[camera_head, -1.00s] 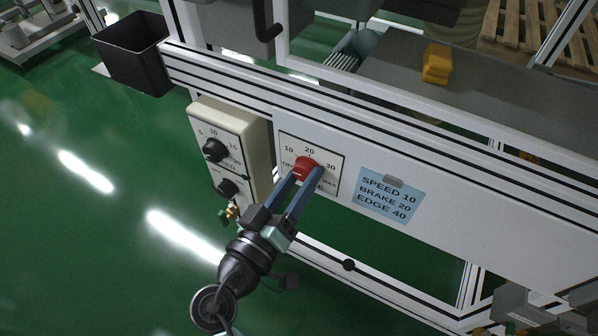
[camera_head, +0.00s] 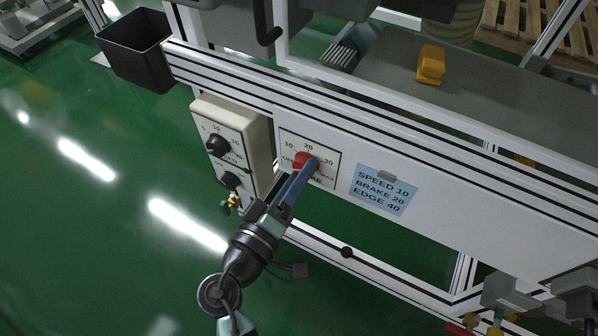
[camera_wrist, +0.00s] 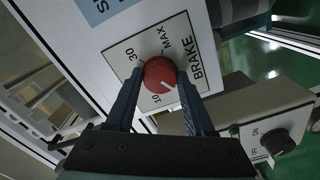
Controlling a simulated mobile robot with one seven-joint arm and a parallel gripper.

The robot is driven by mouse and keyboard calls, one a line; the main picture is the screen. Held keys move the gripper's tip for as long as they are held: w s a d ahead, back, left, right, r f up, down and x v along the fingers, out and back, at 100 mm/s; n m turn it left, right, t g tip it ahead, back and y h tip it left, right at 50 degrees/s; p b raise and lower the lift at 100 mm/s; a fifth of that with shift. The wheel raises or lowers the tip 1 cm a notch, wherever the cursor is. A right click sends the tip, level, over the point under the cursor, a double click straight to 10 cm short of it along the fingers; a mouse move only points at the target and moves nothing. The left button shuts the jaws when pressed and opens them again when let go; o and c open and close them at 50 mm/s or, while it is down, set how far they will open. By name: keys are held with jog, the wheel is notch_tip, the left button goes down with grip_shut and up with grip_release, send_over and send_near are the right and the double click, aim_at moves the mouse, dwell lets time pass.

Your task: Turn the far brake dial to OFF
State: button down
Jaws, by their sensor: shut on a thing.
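The red brake dial (camera_head: 304,160) sits on the white panel with its printed scale. It also shows in the wrist view (camera_wrist: 158,73). My gripper (camera_head: 306,166) is shut on the dial, with one blue finger on each side of it in the wrist view (camera_wrist: 158,82). A white pointer mark on the dial points to the lower right in the wrist view, past the 10 label on the side away from 30. The OFF label is hidden behind a finger in the wrist view and only partly shows in the head view.
A beige box (camera_head: 257,145) with two black knobs, one above the other (camera_head: 218,145) (camera_head: 230,181), stands left of the panel. A blue card (camera_head: 384,190) reading SPEED 10, BRAKE 20, EDGE 40 is right of the dial. A black bin (camera_head: 140,50) stands at upper left.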

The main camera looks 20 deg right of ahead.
jog(key=shift+c, duration=1.4)
grip_release()
jog(key=p+v, duration=0.3)
jog(key=v, duration=1)
